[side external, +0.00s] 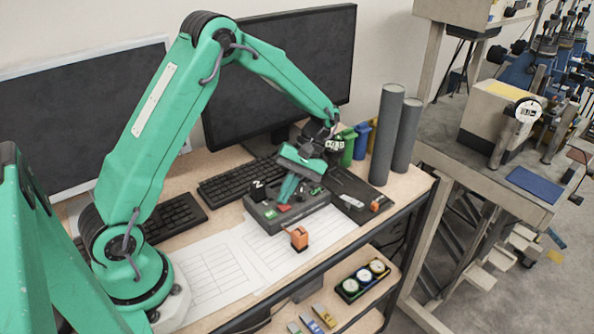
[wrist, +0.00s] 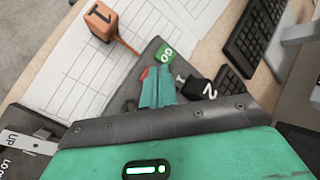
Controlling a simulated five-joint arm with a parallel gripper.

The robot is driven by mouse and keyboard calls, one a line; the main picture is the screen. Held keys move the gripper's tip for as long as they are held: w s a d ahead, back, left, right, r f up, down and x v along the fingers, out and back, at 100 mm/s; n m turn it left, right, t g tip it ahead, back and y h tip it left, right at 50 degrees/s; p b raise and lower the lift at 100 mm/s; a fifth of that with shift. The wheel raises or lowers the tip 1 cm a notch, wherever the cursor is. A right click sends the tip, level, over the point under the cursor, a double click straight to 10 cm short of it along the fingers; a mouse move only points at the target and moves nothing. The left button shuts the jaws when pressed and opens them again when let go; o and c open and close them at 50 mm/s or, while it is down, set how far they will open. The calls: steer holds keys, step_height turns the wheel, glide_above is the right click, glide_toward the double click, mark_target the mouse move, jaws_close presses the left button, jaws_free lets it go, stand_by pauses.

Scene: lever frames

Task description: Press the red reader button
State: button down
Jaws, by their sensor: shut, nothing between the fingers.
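The dark grey reader box (side external: 262,222) lies on the desk below my gripper. Its red button (side external: 283,208) shows just under the fingertips in the side external view. My gripper (side external: 286,200) is shut and empty, pointing down at the box. In the wrist view the closed fingers (wrist: 157,72) cover part of the box. A bit of the red button (wrist: 145,73) shows at the left of the fingertips; the rest is hidden. I cannot tell whether the tips touch it. A green GO piece (wrist: 164,54) sits just beyond the tips.
An orange lever piece marked 1 (side external: 299,238) is in front of the box, also in the wrist view (wrist: 101,20). A black piece marked 2 (side external: 258,190) stands at the left. A keyboard (side external: 235,182) lies behind. Grey cylinders (side external: 387,135) stand at right. Paper sheets (side external: 212,272) lie flat.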

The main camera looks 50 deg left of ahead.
steer(key=shift+r, duration=0.1)
stand_by(0.3)
steer(key=shift+r, duration=2.45)
steer(key=r, duration=0.1)
step_height(320, 180, up, 8)
steer(key=m+t, duration=0.4)
steer(key=t, duration=0.1)
glide_above(285, 206)
steer(key=s+d, duration=0.2)
steer(key=s, duration=0.3)
steer(key=s+d+r+m+t, duration=0.1)
steer(key=s+r+m+t, duration=0.3)
steer(key=s+m+t, duration=0.2)
steer(key=s+t, duration=0.2)
steer(key=shift+s+r+m+y, duration=0.3)
steer(key=shift+s+m, duration=0.1)
